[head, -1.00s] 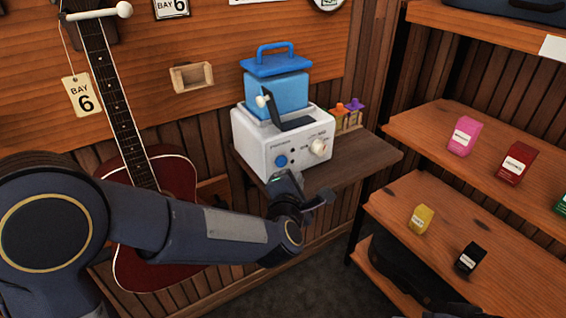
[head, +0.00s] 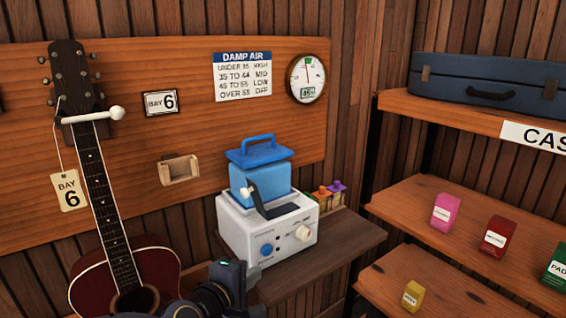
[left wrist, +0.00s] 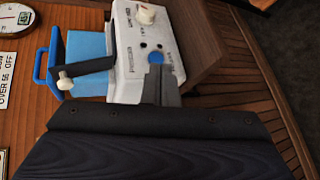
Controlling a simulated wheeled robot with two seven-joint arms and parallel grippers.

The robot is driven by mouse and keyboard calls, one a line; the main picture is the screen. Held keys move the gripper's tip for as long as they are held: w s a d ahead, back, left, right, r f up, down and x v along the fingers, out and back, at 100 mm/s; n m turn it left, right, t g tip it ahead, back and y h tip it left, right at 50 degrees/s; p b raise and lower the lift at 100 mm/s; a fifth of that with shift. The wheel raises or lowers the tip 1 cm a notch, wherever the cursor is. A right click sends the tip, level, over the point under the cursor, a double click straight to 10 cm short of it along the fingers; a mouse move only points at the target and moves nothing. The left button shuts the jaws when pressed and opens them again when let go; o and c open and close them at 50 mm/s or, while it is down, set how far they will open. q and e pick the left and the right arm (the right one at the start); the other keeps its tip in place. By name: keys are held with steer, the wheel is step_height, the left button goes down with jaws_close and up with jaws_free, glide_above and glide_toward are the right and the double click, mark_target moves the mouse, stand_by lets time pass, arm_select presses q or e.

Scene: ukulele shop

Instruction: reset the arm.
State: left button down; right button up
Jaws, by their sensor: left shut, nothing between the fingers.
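My left gripper (head: 238,275) is at the bottom of the head view, in front of the lower left of the white machine. Its fingers are shut with nothing between them; they also show in the left wrist view (left wrist: 160,88), overlapping the machine's front near the blue button. The white machine (head: 240,232) stands on a dark wooden shelf (head: 345,240). A blue tank (head: 250,183) with a handled lid sits on it, with a dark lever in front. I cannot tell the gap between gripper and machine. My right gripper is not in view.
A red guitar (head: 165,266) hangs left of the machine. A wooden holder (head: 180,170) and a round gauge (head: 307,79) are on the wall. Small bottles (head: 328,195) stand behind the machine. Shelves with small boxes (head: 445,213) and a blue case (head: 488,84) are at right.

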arm_select(q)
steer(key=s+a+f+m+g+p, duration=0.1)
steer(key=s+a+m+g, duration=0.1)
steer(key=s+a+m, duration=0.2)
steer(key=s+a+f+m+g+y+p, duration=0.1)
steer(key=s+a+m, duration=0.3)
steer(key=s, duration=0.7)
steer(key=s+a+f+m+g+y+p, duration=0.1)
steer(key=s+a+m+g, duration=0.3)
steer(key=s, duration=0.3)
steer(key=shift+s+a+f+m, duration=0.15)
steer(key=shift+s+a+m, duration=0.25)
steer(key=shift+a, duration=0.5)
steer(key=shift+w, duration=0.1)
